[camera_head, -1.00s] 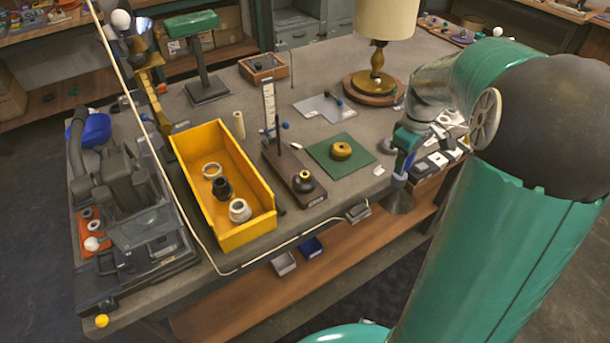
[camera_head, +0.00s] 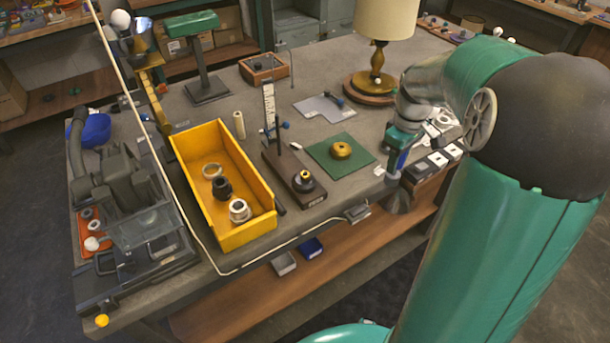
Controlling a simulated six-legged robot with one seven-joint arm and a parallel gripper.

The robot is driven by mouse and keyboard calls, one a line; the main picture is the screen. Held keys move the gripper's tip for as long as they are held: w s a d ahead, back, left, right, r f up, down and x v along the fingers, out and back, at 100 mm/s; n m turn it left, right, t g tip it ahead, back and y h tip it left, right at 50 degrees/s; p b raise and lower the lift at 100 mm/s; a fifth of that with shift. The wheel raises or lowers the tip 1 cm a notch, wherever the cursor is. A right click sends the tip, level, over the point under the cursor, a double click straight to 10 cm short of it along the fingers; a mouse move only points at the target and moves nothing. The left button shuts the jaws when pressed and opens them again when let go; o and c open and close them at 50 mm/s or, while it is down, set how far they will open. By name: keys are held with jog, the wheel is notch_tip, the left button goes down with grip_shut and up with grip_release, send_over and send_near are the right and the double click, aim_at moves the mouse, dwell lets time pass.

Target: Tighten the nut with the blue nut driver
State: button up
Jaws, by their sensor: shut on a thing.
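My gripper (camera_head: 398,158) is at the right front edge of the bench, seen from behind and partly hidden by my own arm. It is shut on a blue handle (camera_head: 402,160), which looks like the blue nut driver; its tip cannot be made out. A dark round fitting with a yellow top (camera_head: 304,177) sits on a wooden base (camera_head: 296,190) left of the gripper, apart from it. A brass round part (camera_head: 341,150) lies on a green mat (camera_head: 350,163) between them. Which part carries the nut is too small to tell.
A yellow bin (camera_head: 248,232) with several ring parts stands left of the wooden base. A lamp (camera_head: 377,75) stands behind. A white cord (camera_head: 262,262) runs along the front edge. Small boxes (camera_head: 436,160) sit right of my gripper.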

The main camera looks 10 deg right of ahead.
jog(key=w+a, duration=0.3)
jog(key=a, duration=0.3)
jog(key=w+a, duration=0.3)
jog(key=a, duration=0.4)
dwell(6.7)
